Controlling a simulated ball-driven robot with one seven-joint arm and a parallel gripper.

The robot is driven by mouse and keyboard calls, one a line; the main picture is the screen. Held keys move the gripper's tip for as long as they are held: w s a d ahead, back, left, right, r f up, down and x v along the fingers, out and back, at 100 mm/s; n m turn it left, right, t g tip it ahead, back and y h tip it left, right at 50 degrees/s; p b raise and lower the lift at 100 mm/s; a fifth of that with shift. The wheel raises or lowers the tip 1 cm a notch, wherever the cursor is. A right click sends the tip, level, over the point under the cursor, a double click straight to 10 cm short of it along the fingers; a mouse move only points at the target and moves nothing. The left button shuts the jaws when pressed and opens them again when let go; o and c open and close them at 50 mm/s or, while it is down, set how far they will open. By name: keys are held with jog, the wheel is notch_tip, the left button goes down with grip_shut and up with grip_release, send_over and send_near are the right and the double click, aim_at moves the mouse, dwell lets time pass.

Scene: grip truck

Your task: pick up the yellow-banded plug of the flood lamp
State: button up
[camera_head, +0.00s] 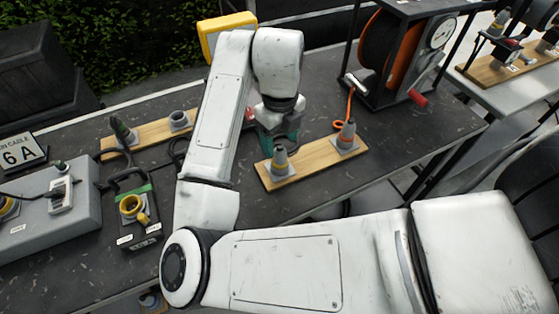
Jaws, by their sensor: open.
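A yellow flood lamp (222,30) stands at the back of the dark table, partly hidden by my arm. A grey plug with a dark top (280,160) stands upright at the left end of a wooden board (312,164). A second grey plug (347,134), with an orange cable, stands at its right end. I cannot make out a yellow band on either plug. My gripper (279,140) is open, with teal fingers, pointing down just behind the left plug. It looks empty; its fingertips are partly hidden, and I cannot tell if they touch the plug.
A second wooden board (152,136) at the left holds a dark plug and a grey socket. A black box (130,232) with a yellow socket and a grey box (40,235) stand front left. A cable reel (390,50) stands back right.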

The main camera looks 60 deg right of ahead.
aim_at(280, 146)
notch_tip(280, 146, down, 5)
jog(key=shift+p, duration=0.4)
jog(key=shift+c, duration=0.2)
jog(key=c, duration=1.2)
jog(key=shift+o, duration=0.2)
jog(key=shift+r, duration=0.1)
